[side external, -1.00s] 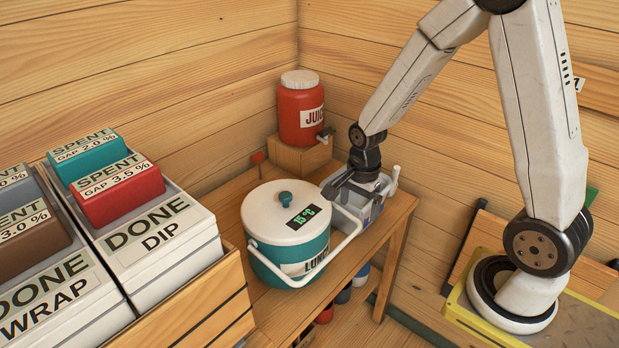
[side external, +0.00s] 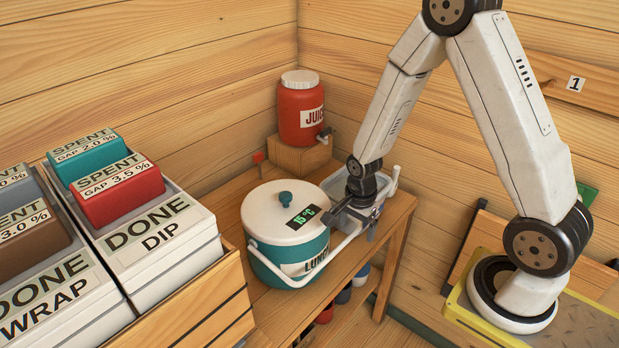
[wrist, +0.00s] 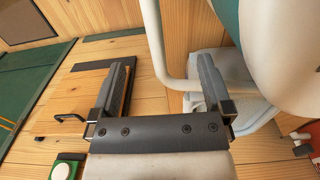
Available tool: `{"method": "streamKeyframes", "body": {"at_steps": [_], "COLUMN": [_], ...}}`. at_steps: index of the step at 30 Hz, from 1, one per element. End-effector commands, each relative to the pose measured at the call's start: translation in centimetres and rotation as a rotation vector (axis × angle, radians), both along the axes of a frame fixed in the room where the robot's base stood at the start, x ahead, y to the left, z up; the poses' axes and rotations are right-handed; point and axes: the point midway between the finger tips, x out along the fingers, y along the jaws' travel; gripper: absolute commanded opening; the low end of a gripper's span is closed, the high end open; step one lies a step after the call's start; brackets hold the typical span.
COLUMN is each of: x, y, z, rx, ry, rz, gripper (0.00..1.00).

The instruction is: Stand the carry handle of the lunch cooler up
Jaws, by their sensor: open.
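The lunch cooler (side external: 318,243) is a round teal tub with a white lid, a teal knob and a "15 °C" display. Its white carry handle (side external: 274,274) is folded down and slants around the front, its right corner sticking out past the tub. In the wrist view the handle (wrist: 153,38) comes down between my fingers in the picture and bends right behind the right finger. The cooler (wrist: 290,45) fills the upper right there. My gripper (side external: 352,218) is open at the handle's right corner; its fingers (wrist: 164,66) are apart. I cannot tell whether they touch the bar.
A pale grey bin (side external: 384,184) stands behind my gripper on the wooden bench (side external: 224,205). A red juice jug (side external: 302,118) stands on a wooden block at the back. Labelled DONE boxes (side external: 150,238) sit at the left. The bench's right edge is close to my gripper.

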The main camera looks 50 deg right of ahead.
Motion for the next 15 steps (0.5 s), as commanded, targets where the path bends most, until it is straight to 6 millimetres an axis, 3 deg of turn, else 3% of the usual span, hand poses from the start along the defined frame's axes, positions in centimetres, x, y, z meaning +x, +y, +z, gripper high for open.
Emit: {"method": "streamKeyframes", "body": {"at_steps": [15], "x": [0.0], "y": [0.0], "z": [-2.2], "rx": [-0.001], "ry": [0.0], "rz": [0.0], "gripper": [1.0]}}
